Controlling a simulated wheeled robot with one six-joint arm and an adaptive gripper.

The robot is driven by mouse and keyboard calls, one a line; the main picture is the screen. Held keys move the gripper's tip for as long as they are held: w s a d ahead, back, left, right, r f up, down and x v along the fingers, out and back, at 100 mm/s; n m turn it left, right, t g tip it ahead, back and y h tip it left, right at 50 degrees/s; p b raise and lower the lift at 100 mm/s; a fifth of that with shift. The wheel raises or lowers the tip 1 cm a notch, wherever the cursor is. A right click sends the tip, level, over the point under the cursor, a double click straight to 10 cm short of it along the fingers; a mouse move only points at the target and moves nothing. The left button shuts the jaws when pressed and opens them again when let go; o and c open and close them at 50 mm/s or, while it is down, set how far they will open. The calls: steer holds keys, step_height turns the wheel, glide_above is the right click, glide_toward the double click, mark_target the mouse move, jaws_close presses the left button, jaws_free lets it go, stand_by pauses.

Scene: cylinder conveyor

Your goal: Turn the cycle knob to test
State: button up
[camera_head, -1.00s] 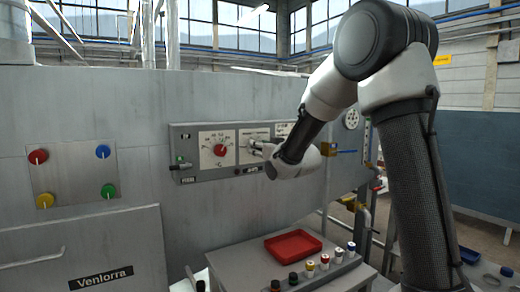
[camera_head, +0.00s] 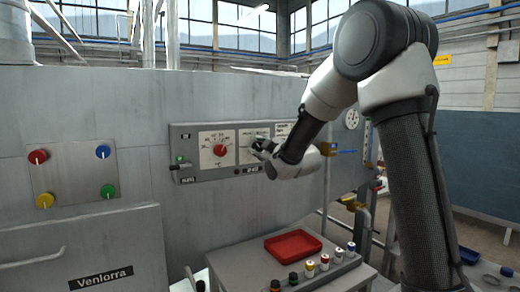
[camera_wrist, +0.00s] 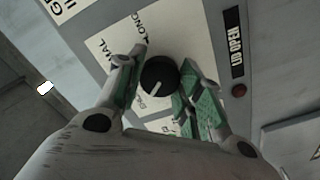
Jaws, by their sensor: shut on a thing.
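The black round cycle knob (camera_wrist: 158,76) sits on a pale label plate in the wrist view, with a white pointer mark on its face. The lettering "LONG" and a partly covered "MAL" show beside it. More print lies below the knob, but I cannot read it. My gripper (camera_wrist: 157,80) has its green-padded fingers on either side of the knob and is shut on it. In the head view my gripper (camera_head: 262,149) is at the middle of the grey control panel (camera_head: 207,174), and its fingers largely hide the knob.
A red dial (camera_head: 220,150) is left of my gripper on the panel. Below, a table holds a red tray (camera_head: 293,245) and a row of capped bottles. Coloured buttons are on the wall plate at left.

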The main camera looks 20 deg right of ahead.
steer(key=n, duration=0.5)
steer(key=shift+n, duration=0.3)
steer(key=n, duration=0.4)
steer(key=shift+f+n, duration=0.1)
steer(key=shift+n, duration=0.3)
steer(key=o, duration=1)
steer(key=shift+o, duration=0.2)
steer(key=shift+s, duration=0.15)
steer(key=shift+s+d, duration=0.15)
steer(key=shift+s, duration=0.2)
steer(key=v, duration=1.1)
